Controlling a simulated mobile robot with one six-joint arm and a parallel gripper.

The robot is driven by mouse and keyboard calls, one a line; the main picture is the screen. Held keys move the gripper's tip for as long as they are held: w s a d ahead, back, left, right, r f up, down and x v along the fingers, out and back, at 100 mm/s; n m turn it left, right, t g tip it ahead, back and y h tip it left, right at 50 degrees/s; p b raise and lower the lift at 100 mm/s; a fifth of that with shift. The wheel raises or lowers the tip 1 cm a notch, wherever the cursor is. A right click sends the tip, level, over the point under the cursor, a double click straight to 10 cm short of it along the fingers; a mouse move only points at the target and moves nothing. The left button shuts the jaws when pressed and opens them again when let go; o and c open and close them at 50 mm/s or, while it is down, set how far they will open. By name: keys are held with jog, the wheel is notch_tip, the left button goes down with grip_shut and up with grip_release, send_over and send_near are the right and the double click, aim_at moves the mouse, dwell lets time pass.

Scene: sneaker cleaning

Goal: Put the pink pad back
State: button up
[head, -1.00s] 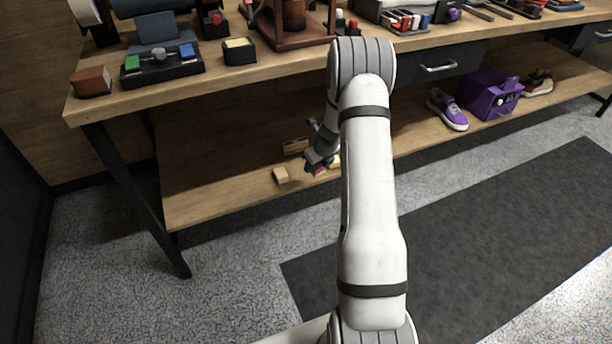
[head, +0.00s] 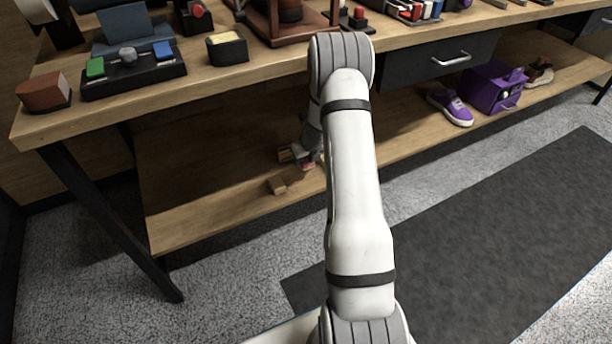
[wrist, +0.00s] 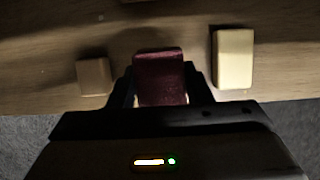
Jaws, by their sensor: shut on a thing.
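The pink pad (wrist: 160,78) is dark pinkish red in the wrist view, between the two fingers of my gripper (wrist: 163,88). My gripper is shut on it. In the head view, my gripper (head: 306,157) is low over the lower shelf (head: 200,212), with a small pink part of the pad (head: 308,167) showing below it. A tan block (wrist: 94,77) lies left of the pad and a cream block (wrist: 234,57) lies right of it, both apart from it. I cannot tell whether the pad touches the shelf.
The bench top (head: 240,80) is above my gripper. On it stand a dark tray (head: 135,82) with green and blue pieces, a brown block (head: 45,92) and a black box (head: 227,48). A purple sneaker (head: 450,106) and purple box (head: 492,90) sit right on the shelf.

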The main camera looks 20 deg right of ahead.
aim_at(304, 176)
jog(key=shift+d+f+b, duration=0.1)
jog(key=shift+f+b, duration=2)
jog(key=shift+f, duration=1.45)
jog(key=shift+f, duration=0.2)
jog(key=o, duration=1)
